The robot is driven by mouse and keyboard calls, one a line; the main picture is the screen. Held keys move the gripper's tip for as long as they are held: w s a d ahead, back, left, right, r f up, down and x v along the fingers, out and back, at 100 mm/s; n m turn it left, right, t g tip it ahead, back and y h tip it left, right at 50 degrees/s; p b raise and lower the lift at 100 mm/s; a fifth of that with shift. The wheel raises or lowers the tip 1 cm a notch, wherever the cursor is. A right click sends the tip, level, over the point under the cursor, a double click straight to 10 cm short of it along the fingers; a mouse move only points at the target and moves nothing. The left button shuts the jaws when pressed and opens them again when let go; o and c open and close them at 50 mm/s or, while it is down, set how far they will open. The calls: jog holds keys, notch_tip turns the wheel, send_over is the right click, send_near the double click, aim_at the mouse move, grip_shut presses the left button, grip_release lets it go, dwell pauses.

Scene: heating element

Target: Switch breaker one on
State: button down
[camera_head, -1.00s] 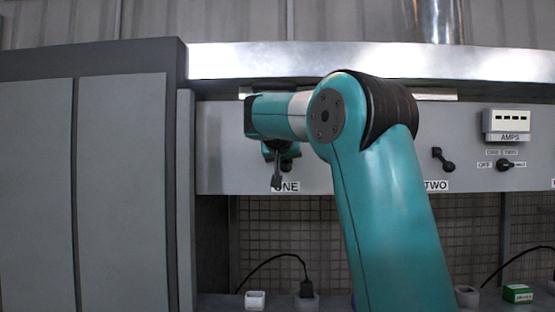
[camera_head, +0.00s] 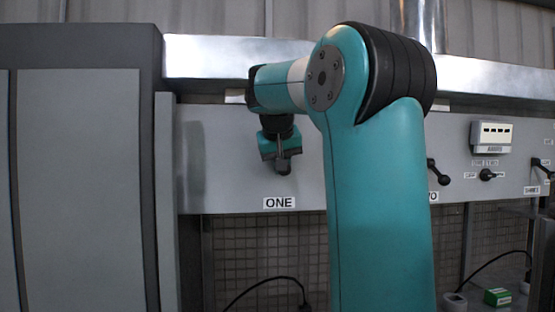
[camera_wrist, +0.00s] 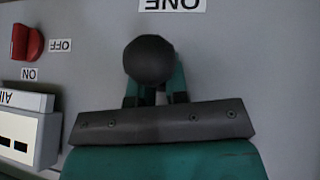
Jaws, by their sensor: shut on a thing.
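Breaker one's black handle, with a round knob (camera_wrist: 150,60), shows in the wrist view just below the upside-down ONE label (camera_wrist: 172,4). My gripper (camera_wrist: 154,92) is shut on the handle, with one teal finger on each side behind the knob. In the head view my gripper (camera_head: 282,150) is at the grey panel, above the ONE label (camera_head: 279,203). Most of the handle is hidden there by my gripper, so its exact angle is hard to tell.
A red rotary switch (camera_wrist: 27,42) with OFF and ON labels and a white meter (camera_wrist: 28,130) show in the wrist view. Breaker two's handle (camera_head: 437,172), an AMPS meter (camera_head: 491,136) and a small selector (camera_head: 487,175) are to the right. A grey cabinet (camera_head: 78,190) stands at left.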

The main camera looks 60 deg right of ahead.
jog(key=shift+s+f, duration=0.1)
jog(key=shift+f, duration=0.2)
jog(key=c, duration=1.1)
grip_release()
jog(key=shift+a+r, duration=0.1)
jog(key=shift+r, duration=0.1)
jog(key=shift+a+r, duration=0.1)
jog(key=shift+r, duration=0.05)
jog(key=v, duration=0.7)
